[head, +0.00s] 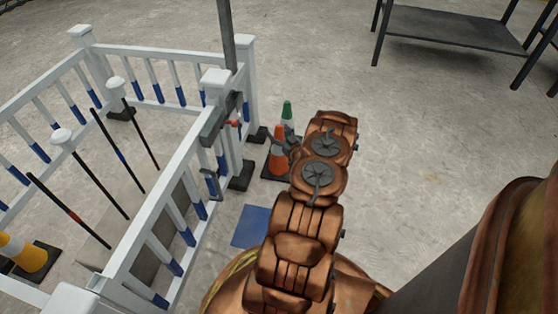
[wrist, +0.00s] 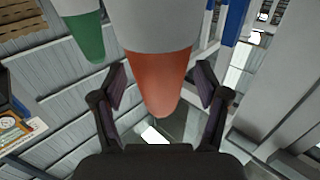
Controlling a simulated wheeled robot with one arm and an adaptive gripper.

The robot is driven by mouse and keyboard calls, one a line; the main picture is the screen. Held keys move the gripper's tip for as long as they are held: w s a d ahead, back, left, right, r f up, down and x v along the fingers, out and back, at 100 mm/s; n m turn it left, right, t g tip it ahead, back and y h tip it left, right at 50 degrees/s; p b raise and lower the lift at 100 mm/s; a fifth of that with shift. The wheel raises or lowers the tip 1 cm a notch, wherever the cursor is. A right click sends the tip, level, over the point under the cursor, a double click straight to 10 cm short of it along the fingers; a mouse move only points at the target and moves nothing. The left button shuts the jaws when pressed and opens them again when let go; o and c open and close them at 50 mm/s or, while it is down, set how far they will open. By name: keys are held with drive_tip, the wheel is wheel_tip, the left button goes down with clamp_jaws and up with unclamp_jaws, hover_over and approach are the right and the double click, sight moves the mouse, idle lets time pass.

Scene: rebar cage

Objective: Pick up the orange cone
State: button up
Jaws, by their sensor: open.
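The orange cone (head: 277,158) stands on the floor on a dark base, just right of the white fence. In the wrist view the orange cone (wrist: 158,82) fills the middle, its tip pointing down in the picture. My gripper (wrist: 160,76) is open, with one finger on each side of the orange tip and visible gaps to both. In the head view my gripper (head: 293,145) is at the cone's right side, partly hidden by my arm. A green-tipped cone (head: 287,113) stands close behind; in the wrist view it is at the upper left (wrist: 86,38).
The white fence (head: 165,225) with blue-marked balusters and a grey post (head: 227,40) is close on the left. A blue square (head: 252,227) lies on the floor. A yellow cone (head: 30,255) is far left. A dark table (head: 450,28) stands back right. The floor between is clear.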

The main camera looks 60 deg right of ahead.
drive_tip(key=shift+c, duration=0.2)
clamp_jaws()
idle(0.4)
